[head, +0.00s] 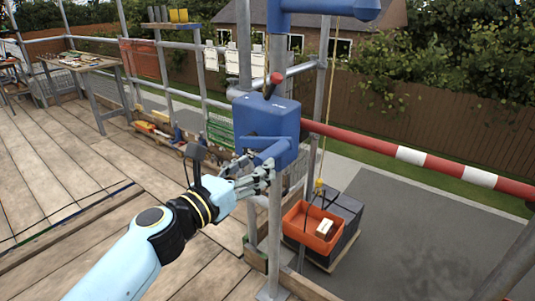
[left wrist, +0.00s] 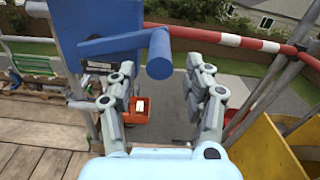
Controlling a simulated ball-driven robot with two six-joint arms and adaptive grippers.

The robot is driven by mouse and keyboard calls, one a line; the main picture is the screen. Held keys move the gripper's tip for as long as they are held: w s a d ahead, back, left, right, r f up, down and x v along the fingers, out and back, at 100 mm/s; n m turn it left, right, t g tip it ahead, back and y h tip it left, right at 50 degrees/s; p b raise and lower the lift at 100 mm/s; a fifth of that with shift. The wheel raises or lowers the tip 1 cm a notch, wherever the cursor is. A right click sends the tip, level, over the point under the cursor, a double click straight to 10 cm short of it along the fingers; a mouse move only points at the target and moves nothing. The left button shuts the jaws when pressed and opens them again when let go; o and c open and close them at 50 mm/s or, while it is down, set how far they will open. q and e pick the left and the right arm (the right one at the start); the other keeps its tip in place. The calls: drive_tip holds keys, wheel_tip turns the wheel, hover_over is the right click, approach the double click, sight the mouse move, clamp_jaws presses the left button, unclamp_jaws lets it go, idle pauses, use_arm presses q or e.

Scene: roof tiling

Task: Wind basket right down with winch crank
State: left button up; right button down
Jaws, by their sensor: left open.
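The blue winch (head: 266,125) is mounted on a scaffold pole, with its blue crank (head: 262,143) on the near side. The crank's cylindrical handle (left wrist: 159,55) points toward my left wrist camera. My left gripper (head: 262,170) is open close to the handle; in the left wrist view the handle shows between the two fingers (left wrist: 167,75), and I cannot tell whether they touch it. The orange basket (head: 297,222) hangs on a rope below a yellow hook, with a pale block (head: 325,228) inside. It also shows in the left wrist view (left wrist: 129,118). My right gripper is not in view.
A red-and-white rail (head: 412,156) runs right from the winch. Dark boxes (head: 346,208) on a pallet stand beside or below the basket. A workbench (head: 80,63) stands far left on the plank deck. A yellow panel (left wrist: 262,150) is right of my gripper.

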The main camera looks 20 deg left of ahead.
use_arm(q)
drive_tip(key=x, duration=0.5)
drive_tip(key=shift+w+d, duration=0.1)
drive_tip(key=shift+w, duration=0.15)
clamp_jaws()
